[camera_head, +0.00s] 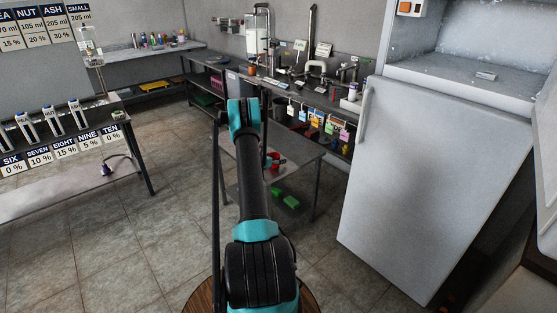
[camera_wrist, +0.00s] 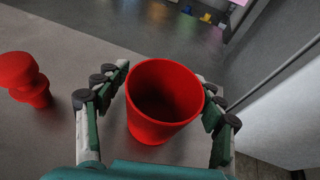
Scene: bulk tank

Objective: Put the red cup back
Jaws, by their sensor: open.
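The red cup (camera_wrist: 158,122) is empty, with its mouth toward the camera in the wrist view. It seems to stand on the grey table top (camera_wrist: 75,150). My gripper (camera_wrist: 166,82) is open, with its fingers on both sides of the cup. The right fingers look close to its wall; I cannot tell whether they touch it. In the head view, small red shapes (camera_head: 276,162) show on the table just right of my arm, which hides most of the gripper.
A red knobbed object (camera_wrist: 26,78) stands left of the cup. Green items (camera_head: 288,201) lie on the shelf below. A white fridge (camera_head: 400,170) stands close on the right. A crowded workbench (camera_head: 300,85) lies behind. A table with labelled dispensers (camera_head: 50,122) is at left.

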